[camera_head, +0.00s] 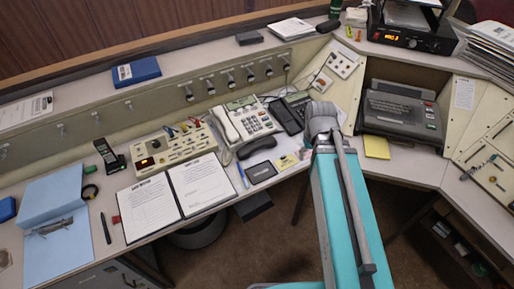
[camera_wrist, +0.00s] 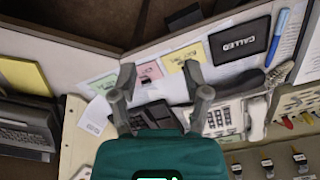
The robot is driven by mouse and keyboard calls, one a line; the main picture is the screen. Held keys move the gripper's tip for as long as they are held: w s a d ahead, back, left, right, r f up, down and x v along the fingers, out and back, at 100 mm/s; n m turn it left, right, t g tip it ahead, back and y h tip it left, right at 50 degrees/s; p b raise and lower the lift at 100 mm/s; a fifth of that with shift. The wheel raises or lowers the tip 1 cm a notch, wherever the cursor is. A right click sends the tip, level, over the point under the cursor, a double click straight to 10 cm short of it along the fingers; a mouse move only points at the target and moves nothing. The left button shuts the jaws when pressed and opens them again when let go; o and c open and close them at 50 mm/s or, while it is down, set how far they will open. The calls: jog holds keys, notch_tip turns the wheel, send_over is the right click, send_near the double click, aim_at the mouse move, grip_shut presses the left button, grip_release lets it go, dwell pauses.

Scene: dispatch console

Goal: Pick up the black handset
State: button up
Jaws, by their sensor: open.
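A curved black handset (camera_head: 257,147) lies on the desk in front of a white desk phone (camera_head: 262,122), behind a dark pad. In the wrist view, the black handset (camera_wrist: 238,82) lies between the pad marked "CALLED" (camera_wrist: 240,41) and the phone (camera_wrist: 222,119), right of my gripper. A coiled cord (camera_wrist: 280,73) shows by its end. Another black upright handset (camera_head: 104,152) stands in a cradle at the left in the head view. My gripper (camera_head: 322,120) is right of the phone, apart from both handsets. Its fingers (camera_wrist: 160,80) are spread and empty.
A white handset (camera_head: 222,125) rests on the phone. An open binder (camera_head: 168,206), a cream switch panel (camera_head: 176,148) and a blue pen (camera_head: 242,176) are left of my gripper. Coloured notes (camera_wrist: 150,71) lie under it. A typewriter-like machine (camera_head: 402,113) stands right.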

jog(key=shift+o, duration=0.6)
jog(key=w+a+n, duration=0.8)
jog(key=w+n, duration=0.1)
jog(key=n, duration=0.2)
jog(key=shift+a+n, duration=0.4)
jog(key=n, duration=1)
send_over(257, 144)
jog(key=shift+s+a+f, duration=0.1)
jog(key=shift+f, duration=0.1)
notch_tip(257, 144, down, 8)
jog(key=b, duration=0.8)
jog(key=shift+f+b, duration=0.25)
jog(key=shift+b, duration=0.15)
jog(key=shift+f+b, duration=2.6)
